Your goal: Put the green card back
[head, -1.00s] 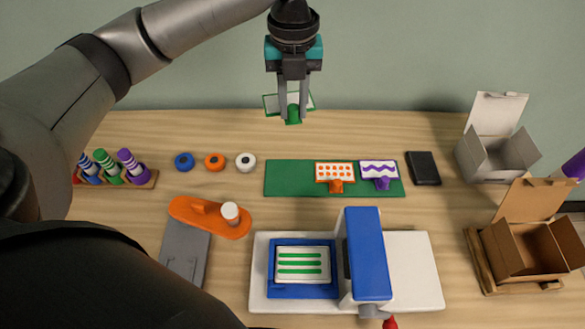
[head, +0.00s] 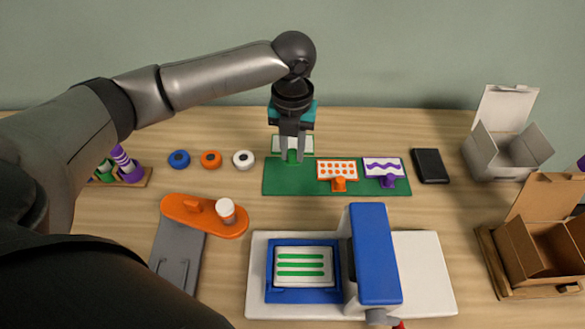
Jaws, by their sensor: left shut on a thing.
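The green card (head: 306,146), white-faced with a green edge and a green grip, is in my left gripper (head: 292,157). The fingers are shut on its grip and hide part of it. The card is over the back left end of the green mat (head: 303,187); I cannot tell whether it touches the mat. An orange-dotted card (head: 337,169) and a purple wavy card (head: 384,168) lie on the mat to the right. My right gripper is not in view.
A blue and white press (head: 374,250) with a green-striped panel (head: 304,262) stands in front of the mat. Blue, orange and white rings (head: 244,167) lie to the left. A black slab (head: 430,172) and open boxes (head: 495,165) are at the right.

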